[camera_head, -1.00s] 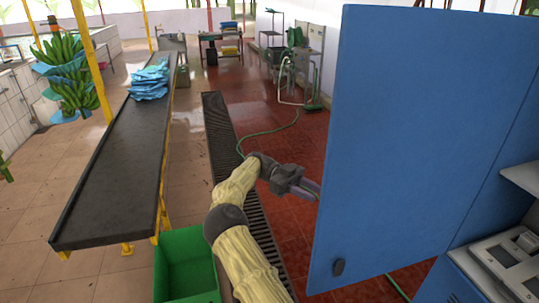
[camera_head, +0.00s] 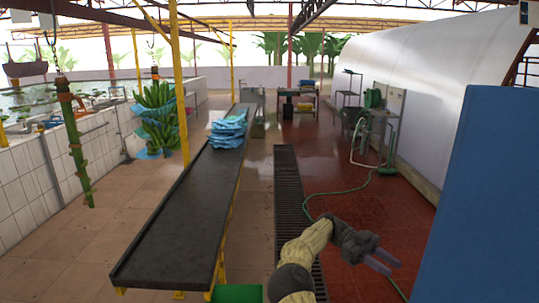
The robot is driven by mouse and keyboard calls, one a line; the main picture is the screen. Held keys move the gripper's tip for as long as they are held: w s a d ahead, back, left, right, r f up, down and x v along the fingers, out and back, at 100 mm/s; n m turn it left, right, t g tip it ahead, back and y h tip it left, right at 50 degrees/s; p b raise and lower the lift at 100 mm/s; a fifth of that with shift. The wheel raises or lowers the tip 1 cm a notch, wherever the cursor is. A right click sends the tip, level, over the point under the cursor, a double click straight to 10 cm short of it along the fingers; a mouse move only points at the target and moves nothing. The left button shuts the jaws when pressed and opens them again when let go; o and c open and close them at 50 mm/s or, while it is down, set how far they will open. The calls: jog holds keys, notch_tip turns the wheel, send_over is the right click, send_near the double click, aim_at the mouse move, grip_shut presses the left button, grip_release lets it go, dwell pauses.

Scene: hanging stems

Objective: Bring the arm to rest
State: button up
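My arm (camera_head: 307,247) reaches up from the bottom of the head view, with yellowish padded links and dark joints. My gripper (camera_head: 386,262) is at its end, over the red tiled floor and left of the blue panel. Its two purplish fingers point to the right and look spread apart, with nothing visible between them. The gripper touches nothing that I can see.
A long dark table (camera_head: 185,213) with blue bags (camera_head: 228,131) stands left of the arm. A blue panel (camera_head: 483,205) is at right. A green bin (camera_head: 237,293) shows at the bottom. Banana bunches (camera_head: 157,118) and a stem (camera_head: 76,150) hang at left. A hose lies on the floor.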

jog(key=s+d+r+n+t+h, duration=0.25)
jog(key=d+r+h, duration=0.4)
jog(key=d, duration=0.55)
jog(key=w+d+n+t+h, duration=0.2)
jog(key=w+d+n+t, duration=0.4)
jog(key=n+t, duration=0.55)
jog(key=s+a+f+n+t+y, duration=0.1)
jog(key=a+f+n+t+y, duration=0.35)
jog(key=a+y, duration=0.4)
jog(key=a+f+n+t+y, duration=0.4)
jog(key=a+f+t+y, duration=0.15)
jog(key=a, duration=0.55)
jog(key=s+a+f+n+g+y, duration=0.2)
jog(key=s+a, duration=0.4)
jog(key=s, duration=0.5)
jog(key=s+a+f+n+g+y, duration=0.2)
jog(key=s+a+n+g, duration=0.2)
jog(key=s, duration=0.7)
jog(key=shift+s+a+n+y, duration=0.2)
jog(key=shift+a+n+y, duration=0.15)
jog(key=shift+a, duration=0.9)
